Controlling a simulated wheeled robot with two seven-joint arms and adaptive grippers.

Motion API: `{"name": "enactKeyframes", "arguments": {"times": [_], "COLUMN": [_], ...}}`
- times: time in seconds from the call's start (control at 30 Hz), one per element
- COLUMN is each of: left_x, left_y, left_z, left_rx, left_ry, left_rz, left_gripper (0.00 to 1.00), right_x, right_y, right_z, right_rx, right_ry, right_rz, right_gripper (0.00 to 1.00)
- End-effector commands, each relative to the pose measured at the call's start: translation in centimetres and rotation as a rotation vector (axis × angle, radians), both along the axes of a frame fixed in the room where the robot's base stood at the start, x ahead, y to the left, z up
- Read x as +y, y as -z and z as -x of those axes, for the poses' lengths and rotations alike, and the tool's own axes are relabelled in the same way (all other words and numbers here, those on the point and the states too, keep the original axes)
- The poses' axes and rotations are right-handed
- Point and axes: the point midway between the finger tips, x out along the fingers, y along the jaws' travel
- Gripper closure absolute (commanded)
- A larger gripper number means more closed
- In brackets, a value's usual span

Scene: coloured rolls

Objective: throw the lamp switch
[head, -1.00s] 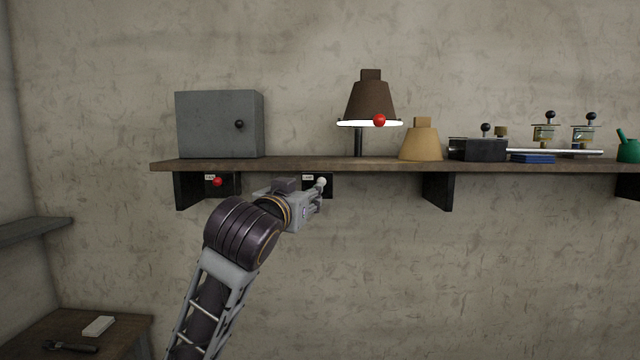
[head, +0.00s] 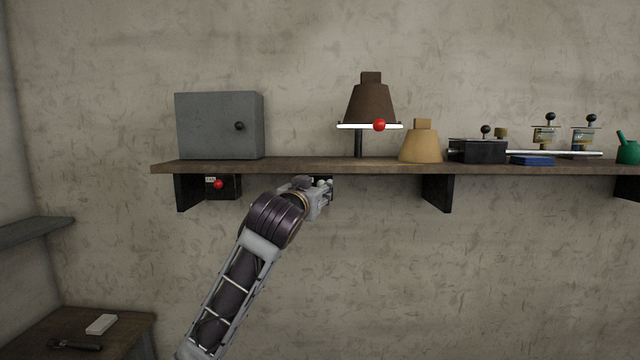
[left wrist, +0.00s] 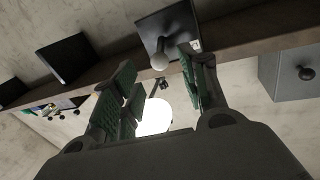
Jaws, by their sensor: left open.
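The lamp (head: 370,103) stands on the shelf, with a brown shade and a bright white underside; this disc also shows in the left wrist view (left wrist: 153,116). A black switch box with a pale round knob on a lever hangs under the shelf below the lamp, mostly hidden by my left gripper (head: 325,190) in the head view. In the left wrist view the switch box (left wrist: 152,25) and its pale knob (left wrist: 160,61) show clearly. My left gripper is open, its green-padded fingers on either side of the knob's line, the right finger closer to it. Contact cannot be told. My right gripper is out of view.
A second switch box with a red knob (head: 218,184) hangs left of my arm. The shelf (head: 300,166) runs above, with brackets (head: 438,190) below it. A grey cabinet (head: 219,125), a tan cone (head: 421,146) and several devices stand on it. The wall below is clear.

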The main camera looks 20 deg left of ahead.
Motion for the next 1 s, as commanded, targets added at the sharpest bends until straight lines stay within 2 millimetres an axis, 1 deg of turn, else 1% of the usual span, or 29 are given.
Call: {"name": "enactKeyframes", "arguments": {"times": [0.2,0.4,0.6,0.9,0.93,1.0], "left_x": [0.1,0.1,0.1,0.1,0.1,0.1], "left_y": [-0.2,-0.1,-0.1,0.0,0.0,0.0], "left_z": [-2.3,-3.9,-4.6,-4.6,-4.6,-4.6], "left_rx": [0.000,0.001,0.000,-0.001,-0.001,-0.001], "left_ry": [0.000,0.000,0.001,0.001,0.001,0.001], "left_rz": [0.000,0.001,0.001,0.001,0.001,0.001], "left_gripper": [0.56,0.56,0.56,0.56,0.59,0.68], "right_x": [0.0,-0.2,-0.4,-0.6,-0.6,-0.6], "right_y": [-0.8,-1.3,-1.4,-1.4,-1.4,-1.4], "right_z": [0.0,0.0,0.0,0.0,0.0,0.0], "right_rx": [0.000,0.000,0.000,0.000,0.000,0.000], "right_ry": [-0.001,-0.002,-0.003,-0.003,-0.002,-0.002], "right_rz": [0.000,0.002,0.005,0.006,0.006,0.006], "right_gripper": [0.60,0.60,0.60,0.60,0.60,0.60]}}
